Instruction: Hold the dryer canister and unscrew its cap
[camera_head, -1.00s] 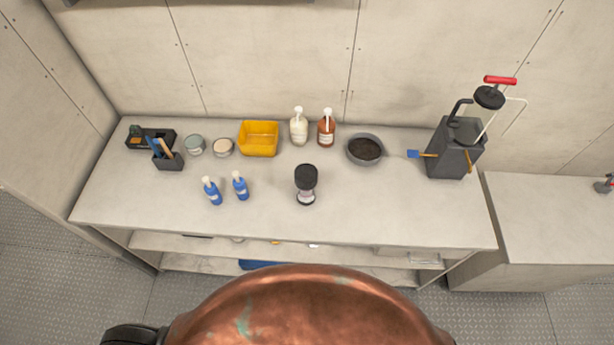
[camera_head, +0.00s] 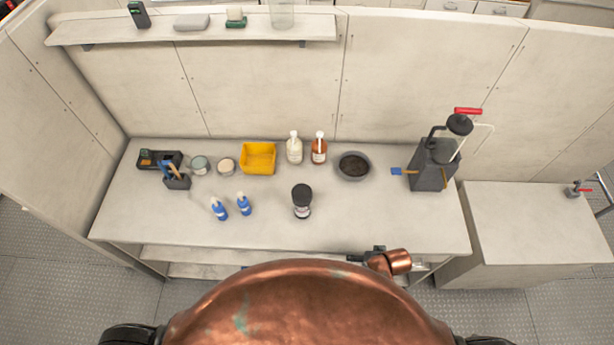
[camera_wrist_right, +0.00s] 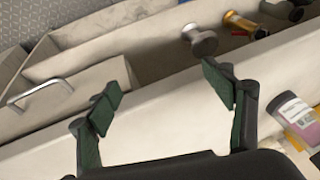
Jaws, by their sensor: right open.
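The dryer canister (camera_head: 302,208) appears to be the upright jar with a black cap (camera_head: 302,191) near the middle of the bench. Its cap is on, and nothing touches it. My right gripper (camera_head: 376,250) is at the bench's front edge, to the right of the canister and apart from it. In the right wrist view my right gripper (camera_wrist_right: 166,92) is open and empty, with green-padded fingers spread. A labelled container (camera_wrist_right: 293,115) shows at the right edge there; I cannot tell whether it is the canister. My left gripper is not in view.
Two blue bottles (camera_head: 231,206) stand left of the canister. Behind are a yellow bin (camera_head: 257,158), two pump bottles (camera_head: 306,149) and a grey bowl (camera_head: 341,172). A dark pump can (camera_head: 432,170) stands at right. The bench (camera_head: 390,220) is clear right of the canister.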

